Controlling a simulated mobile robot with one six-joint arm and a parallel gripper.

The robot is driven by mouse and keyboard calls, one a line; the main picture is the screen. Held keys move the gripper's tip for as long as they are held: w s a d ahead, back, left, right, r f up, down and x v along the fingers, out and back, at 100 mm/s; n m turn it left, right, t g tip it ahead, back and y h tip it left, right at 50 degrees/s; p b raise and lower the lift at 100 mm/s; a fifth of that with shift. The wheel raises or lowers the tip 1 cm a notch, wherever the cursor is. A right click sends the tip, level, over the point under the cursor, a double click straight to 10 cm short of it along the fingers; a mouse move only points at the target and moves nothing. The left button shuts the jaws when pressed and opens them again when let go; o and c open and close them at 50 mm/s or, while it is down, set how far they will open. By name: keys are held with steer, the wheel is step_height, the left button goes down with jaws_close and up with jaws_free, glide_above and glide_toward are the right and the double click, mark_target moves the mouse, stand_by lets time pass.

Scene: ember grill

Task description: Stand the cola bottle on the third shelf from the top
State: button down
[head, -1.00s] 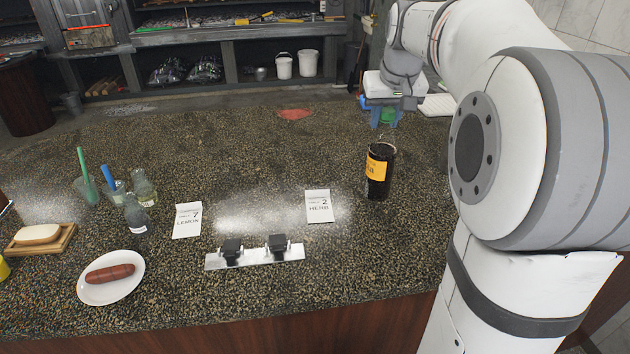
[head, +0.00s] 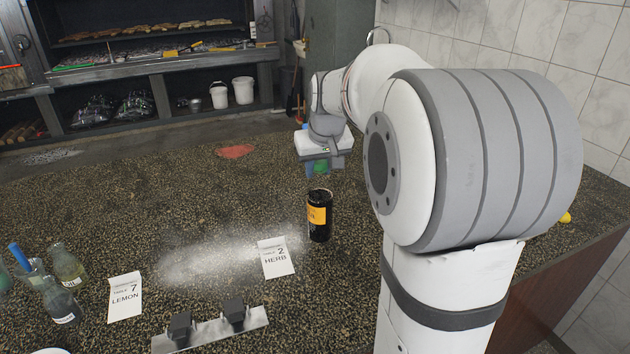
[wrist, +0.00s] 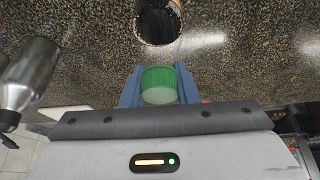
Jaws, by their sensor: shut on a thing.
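A dark cylindrical container with an orange label ending in "la" (head: 319,215), likely the cola, stands upright on the speckled counter (head: 190,200). It has no cap; its dark round top (wrist: 158,24) shows in the wrist view. My gripper (head: 320,168) is above and behind it, apart from it. In the wrist view its blue fingers (wrist: 158,88) are shut on a green ribbed cap-like thing (wrist: 158,78) with a pale end. What hangs below that green thing cannot be seen. The back shelf unit (head: 150,60) has several levels.
Cards "Table 2 Herb" (head: 276,258) and "Table 7 Lemon" (head: 125,297) stand near a metal holder with black clips (head: 210,327). Small bottles (head: 66,265) are at left. White buckets (head: 243,90) and bags (head: 92,112) sit low in the back shelves.

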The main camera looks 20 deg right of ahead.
mark_target(319, 178)
steer(key=shift+f, duration=1.4)
steer(key=c, duration=1.6)
jaws_free()
steer(key=shift+f, duration=0.2)
steer(key=o, duration=0.5)
steer(key=shift+r, duration=0.1)
